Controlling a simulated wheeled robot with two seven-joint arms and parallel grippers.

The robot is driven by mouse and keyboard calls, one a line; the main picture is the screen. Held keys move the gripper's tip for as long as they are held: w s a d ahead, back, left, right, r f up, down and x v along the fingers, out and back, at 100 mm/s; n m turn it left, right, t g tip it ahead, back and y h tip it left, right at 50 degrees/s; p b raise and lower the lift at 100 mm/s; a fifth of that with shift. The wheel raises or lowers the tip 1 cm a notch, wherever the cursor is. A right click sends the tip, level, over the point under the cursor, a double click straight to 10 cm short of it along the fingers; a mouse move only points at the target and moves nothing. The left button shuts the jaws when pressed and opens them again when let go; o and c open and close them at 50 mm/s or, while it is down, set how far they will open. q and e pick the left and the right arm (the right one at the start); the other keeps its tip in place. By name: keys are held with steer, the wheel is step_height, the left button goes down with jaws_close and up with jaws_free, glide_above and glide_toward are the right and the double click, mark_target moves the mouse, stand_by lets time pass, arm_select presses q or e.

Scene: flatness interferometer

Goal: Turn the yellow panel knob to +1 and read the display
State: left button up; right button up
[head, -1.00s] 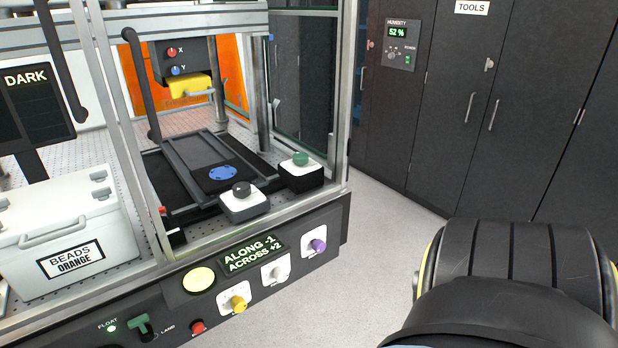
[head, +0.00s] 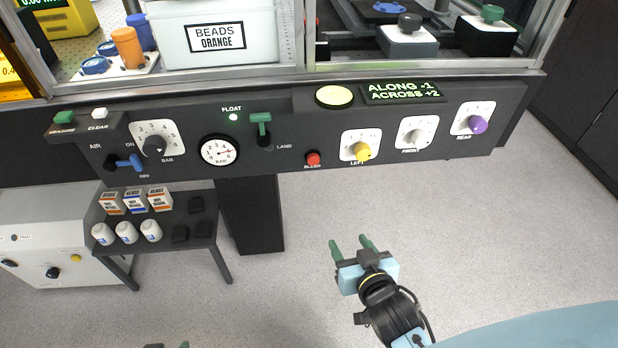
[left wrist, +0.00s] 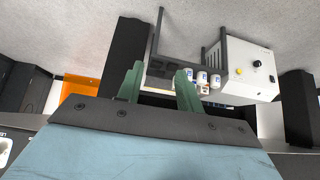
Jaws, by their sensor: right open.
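The yellow knob (head: 361,151) sits on a white dial plate (head: 348,138) marked LEFT on the dark front panel. Its exact pointer setting is too small to read. The green-lettered display (head: 403,92) above it reads ALONG -1, ACROSS +2. My right gripper (head: 350,242) is open and empty, below the yellow knob and apart from it, its green fingers pointing up toward the panel. My left gripper shows in the left wrist view (left wrist: 158,85) with its green fingers apart and nothing between them.
A white FRONT knob (head: 415,138) and purple REAR knob (head: 477,124) are to the right. A red button (head: 313,158) and green FLOAT/LAND lever (head: 261,130) are to the left. A small black table (head: 178,242) with boxes and bottles stands lower left. Floor around my right gripper is clear.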

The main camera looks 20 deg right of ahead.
steer(key=s+d+r+m+t+h+b, duration=0.1)
steer(key=d+r+m+t+h+b, duration=0.25)
steer(key=r, duration=0.95)
steer(key=n+b, duration=0.1)
steer(key=b, duration=0.1)
glide_toward(364, 156)
steer(key=w, duration=0.2)
steer(key=shift+y, duration=0.35)
steer(key=x, duration=0.2)
steer(key=b+x, duration=0.1)
steer(key=x, duration=0.3)
steer(key=shift+w+d, duration=0.25)
steer(key=shift+d, duration=0.2)
arm_select(q)
steer(key=w+d+r+t+h, duration=0.1)
steer(key=r+t, duration=0.3)
steer(key=r, duration=0.5)
steer(key=w+d+r+t+h, duration=0.2)
steer(key=w+r+t, duration=0.2)
steer(key=r, duration=0.5)
steer(key=shift+d+r+t+b, duration=0.25)
steer(key=shift+d+t+b, duration=0.05)
steer(key=shift+t, duration=0.3)
arm_select(e)
steer(key=shift+w+d, duration=0.1)
steer(key=shift+w, duration=0.35)
